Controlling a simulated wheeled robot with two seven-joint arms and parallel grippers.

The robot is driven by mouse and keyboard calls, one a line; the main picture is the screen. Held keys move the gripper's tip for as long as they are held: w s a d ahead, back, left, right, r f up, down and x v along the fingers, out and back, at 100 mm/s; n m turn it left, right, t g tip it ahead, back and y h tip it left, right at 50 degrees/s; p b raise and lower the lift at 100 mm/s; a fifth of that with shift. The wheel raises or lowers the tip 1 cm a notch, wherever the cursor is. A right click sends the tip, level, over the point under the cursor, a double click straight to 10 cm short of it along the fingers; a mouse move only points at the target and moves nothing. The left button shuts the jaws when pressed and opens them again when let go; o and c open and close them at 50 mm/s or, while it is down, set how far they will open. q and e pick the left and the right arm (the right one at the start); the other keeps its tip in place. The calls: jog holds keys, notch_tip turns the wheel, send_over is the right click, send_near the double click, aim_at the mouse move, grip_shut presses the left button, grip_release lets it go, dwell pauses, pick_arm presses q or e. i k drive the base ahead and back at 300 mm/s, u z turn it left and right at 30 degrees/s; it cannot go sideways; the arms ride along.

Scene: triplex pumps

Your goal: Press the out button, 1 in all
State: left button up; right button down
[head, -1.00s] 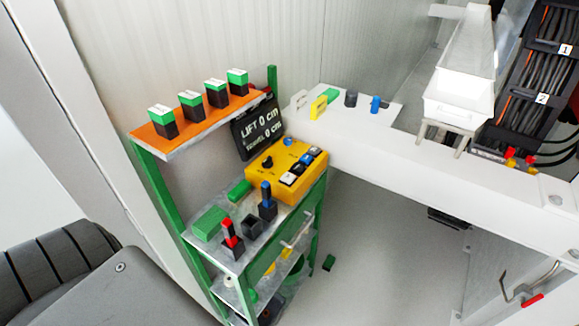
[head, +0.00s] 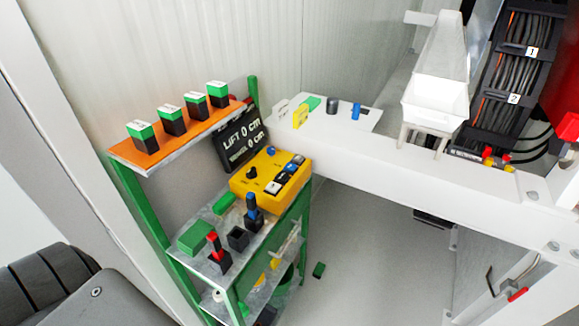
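A yellow control box (head: 245,185) sits on the middle shelf of the green rack. Its top carries a black knob (head: 251,173), a blue button (head: 271,151) and a row of black, white and blue buttons (head: 285,175). Their labels are too small to read, so I cannot tell which is the out button. Neither of my grippers is in view.
The green rack (head: 137,205) has an orange top shelf (head: 122,151) with several green-black blocks. Red (head: 216,250) and blue (head: 253,212) handled pieces stand before the box. A white beam (head: 380,165) runs right, bearing a white hopper (head: 437,100).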

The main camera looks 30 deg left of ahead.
aim_at(291, 168)
jog(key=z, duration=0.55)
jog(key=k, duration=1.3)
jog(key=z, duration=0.85)
jog(key=i, duration=2.25)
jog(key=u, duration=1.05)
jog(key=i, duration=0.95)
jog(key=u, duration=1.45)
jog(key=i, duration=0.25)
jog(key=u, duration=0.1)
